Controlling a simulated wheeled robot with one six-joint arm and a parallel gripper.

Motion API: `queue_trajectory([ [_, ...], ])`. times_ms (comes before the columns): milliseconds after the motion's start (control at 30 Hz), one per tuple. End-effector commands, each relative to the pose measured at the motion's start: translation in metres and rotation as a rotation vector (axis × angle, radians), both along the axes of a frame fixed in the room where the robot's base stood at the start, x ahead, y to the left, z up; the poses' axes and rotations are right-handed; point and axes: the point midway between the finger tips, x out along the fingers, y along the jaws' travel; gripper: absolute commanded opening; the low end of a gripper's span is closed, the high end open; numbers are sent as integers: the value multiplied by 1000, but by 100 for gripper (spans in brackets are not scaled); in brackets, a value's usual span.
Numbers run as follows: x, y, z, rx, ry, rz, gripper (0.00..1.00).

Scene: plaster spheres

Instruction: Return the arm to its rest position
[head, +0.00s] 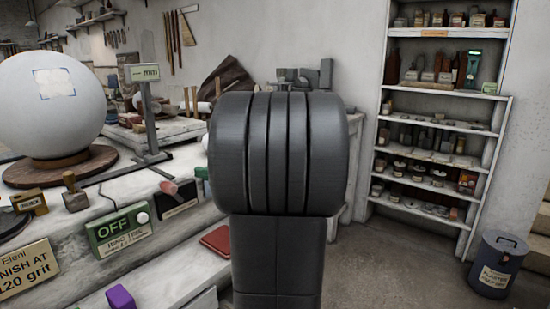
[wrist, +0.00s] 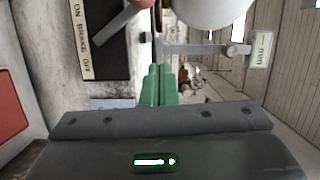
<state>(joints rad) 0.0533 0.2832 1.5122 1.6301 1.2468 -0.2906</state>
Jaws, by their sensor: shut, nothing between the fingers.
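My arm (head: 278,170) stands upright in the middle of the head view and hides what lies behind it. My gripper (wrist: 158,72) shows in the wrist view with its green fingers together and nothing between them. It is near the black brake panel (wrist: 92,40), which has a lever on it and lies to the left of the fingers. The white plaster sphere (wrist: 215,12) is beyond the fingertips.
The large sphere (head: 50,105) sits on a round wooden base (head: 60,172) on the bench at left. A gauge post (head: 148,115), a green OFF box (head: 122,228) and a purple block (head: 120,297) are nearby. Shelves (head: 440,125) and a bin (head: 496,264) stand right; floor between is clear.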

Motion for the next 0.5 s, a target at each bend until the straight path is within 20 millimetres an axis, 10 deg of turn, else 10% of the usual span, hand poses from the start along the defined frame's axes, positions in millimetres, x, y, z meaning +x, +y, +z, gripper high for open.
queue_trajectory([
  [500,19,-15,-15,206,269,-2,0],
])
